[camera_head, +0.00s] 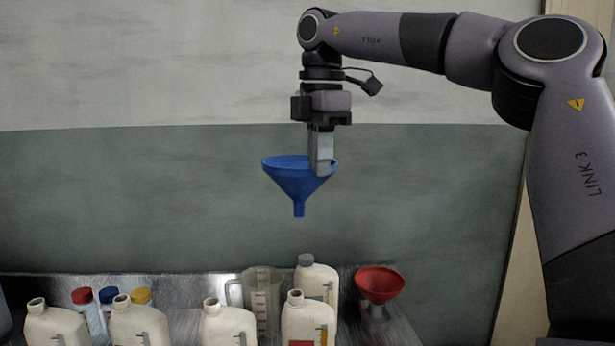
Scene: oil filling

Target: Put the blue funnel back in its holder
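The blue funnel (290,178) hangs upright in the air, its spout pointing down, above the bench with bottles. My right gripper (321,168) points down and is shut on the right side of the funnel's rim. The fingers cover part of that rim. A red funnel (380,282) sits in a grey holder (375,315) at the right end of the bench. I see no empty holder for the blue funnel. My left gripper is not in view.
Several white bottles (227,325) stand along the front of the metal bench (190,289). Behind them are a clear measuring jug (262,300), a grey-capped bottle (318,281), and small bottles with red, blue and yellow caps. The air around the blue funnel is free.

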